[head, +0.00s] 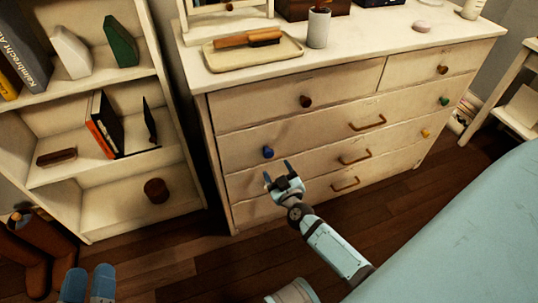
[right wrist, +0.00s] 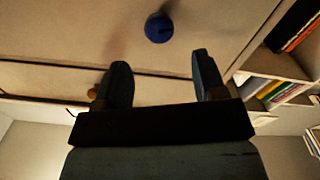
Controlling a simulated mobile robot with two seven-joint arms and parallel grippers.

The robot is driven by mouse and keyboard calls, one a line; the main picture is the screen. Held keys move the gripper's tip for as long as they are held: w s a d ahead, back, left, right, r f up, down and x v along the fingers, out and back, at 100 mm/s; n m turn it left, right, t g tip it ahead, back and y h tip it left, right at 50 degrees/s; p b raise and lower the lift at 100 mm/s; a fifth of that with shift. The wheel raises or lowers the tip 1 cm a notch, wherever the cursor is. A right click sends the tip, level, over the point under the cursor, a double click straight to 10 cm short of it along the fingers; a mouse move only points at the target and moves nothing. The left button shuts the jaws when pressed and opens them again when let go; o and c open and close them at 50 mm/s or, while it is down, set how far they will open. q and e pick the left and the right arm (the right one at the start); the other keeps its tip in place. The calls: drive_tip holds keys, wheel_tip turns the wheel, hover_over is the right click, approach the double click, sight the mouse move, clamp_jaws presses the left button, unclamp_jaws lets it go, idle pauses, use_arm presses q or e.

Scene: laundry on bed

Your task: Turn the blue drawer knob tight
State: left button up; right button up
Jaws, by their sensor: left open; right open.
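The blue drawer knob (head: 268,152) is a small round knob on the left side of the dresser's second drawer row. It also shows in the right wrist view (right wrist: 158,27), just beyond the fingertips and roughly centred between them. My right gripper (head: 277,171) is open and empty, just below the knob in the head view. Its fingers also show in the right wrist view (right wrist: 160,62), apart from the knob. My left gripper (head: 88,272) is open and empty at the bottom left of the head view, far from the dresser front.
The dresser (head: 240,190) also has brown, green (head: 444,101) and yellow (head: 425,133) knobs and several bar handles. A tray with a brush (head: 250,38) and a cup (head: 319,28) stand on top. A bookshelf (head: 90,205) is at left, a blue-covered bed (head: 470,240) at right.

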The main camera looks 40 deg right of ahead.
sight(269, 154)
drive_tip(key=b+x, duration=0.1)
drive_tip(key=x, duration=0.5)
drive_tip(key=shift+w+f, duration=0.1)
drive_tip(key=shift+w, duration=0.25)
use_arm(q)
drive_tip(key=shift+s+d+r+h+b, duration=0.1)
drive_tip(key=shift+d+r+h+b, duration=0.15)
drive_tip(key=shift+d+h+b, duration=0.2)
use_arm(e)
drive_tip(key=shift+x, duration=0.85)
drive_tip(key=shift+s, duration=0.1)
use_arm(q)
drive_tip(key=shift+a+r, duration=0.1)
drive_tip(key=shift+r, duration=0.05)
use_arm(e)
drive_tip(key=c, duration=0.9)
